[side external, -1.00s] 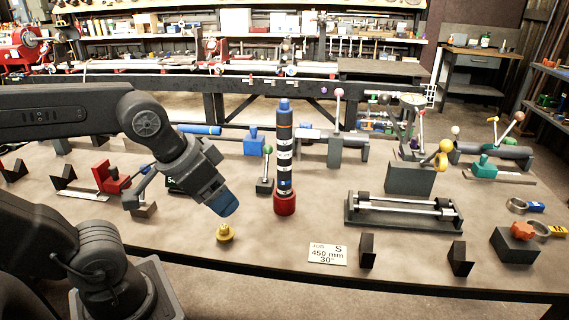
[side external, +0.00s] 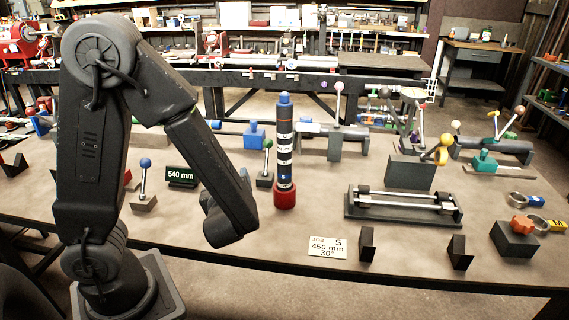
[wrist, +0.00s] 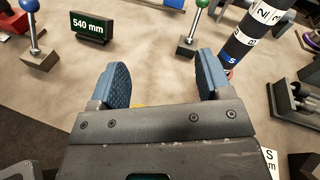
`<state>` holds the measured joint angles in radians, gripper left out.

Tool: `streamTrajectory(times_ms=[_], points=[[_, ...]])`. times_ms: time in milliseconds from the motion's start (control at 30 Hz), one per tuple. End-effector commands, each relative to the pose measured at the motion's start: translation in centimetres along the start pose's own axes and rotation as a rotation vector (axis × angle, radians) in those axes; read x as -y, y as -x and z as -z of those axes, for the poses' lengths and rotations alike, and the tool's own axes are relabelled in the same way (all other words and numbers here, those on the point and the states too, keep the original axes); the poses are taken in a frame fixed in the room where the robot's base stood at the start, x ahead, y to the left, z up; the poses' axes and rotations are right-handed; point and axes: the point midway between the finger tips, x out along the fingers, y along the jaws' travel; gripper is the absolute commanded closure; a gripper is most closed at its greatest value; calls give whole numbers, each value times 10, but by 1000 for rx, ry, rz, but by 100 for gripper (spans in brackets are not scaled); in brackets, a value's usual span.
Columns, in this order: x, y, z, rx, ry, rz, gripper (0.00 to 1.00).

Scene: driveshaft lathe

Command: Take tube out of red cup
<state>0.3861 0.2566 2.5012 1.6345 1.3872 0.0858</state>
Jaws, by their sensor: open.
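The tube (side external: 284,140), black with white bands and a blue cap, stands upright in the red cup (side external: 285,200) on the bench. In the wrist view the tube (wrist: 254,30) leans across the upper right, beyond the right finger, with its lower end partly hidden by that finger. My gripper (wrist: 152,78) is open with blue ribbed pads, apart from the tube and to its left. Between the pads I see bare bench. In the side view my arm hides the fingers.
A blue-knobbed lever (side external: 145,175) and a 540 mm display (side external: 181,177) stand left of the tube. A roller stand (side external: 404,207) lies to the right, and a job card (side external: 327,246) in front.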

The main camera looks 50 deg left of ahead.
Motion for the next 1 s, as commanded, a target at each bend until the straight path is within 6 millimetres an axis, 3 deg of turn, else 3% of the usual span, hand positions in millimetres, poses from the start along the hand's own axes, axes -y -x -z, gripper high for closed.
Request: streamTrajectory(times_ms=[100, 300, 467, 800, 1000], points=[[32, 2, 23, 43, -184, 232, 29], [61, 11, 49, 70, -318, 458, 29], [71, 1, 52, 73, -330, 485, 29], [99, -53, 52, 74, -328, 483, 29], [106, -65, 52, 73, -330, 485, 29]])
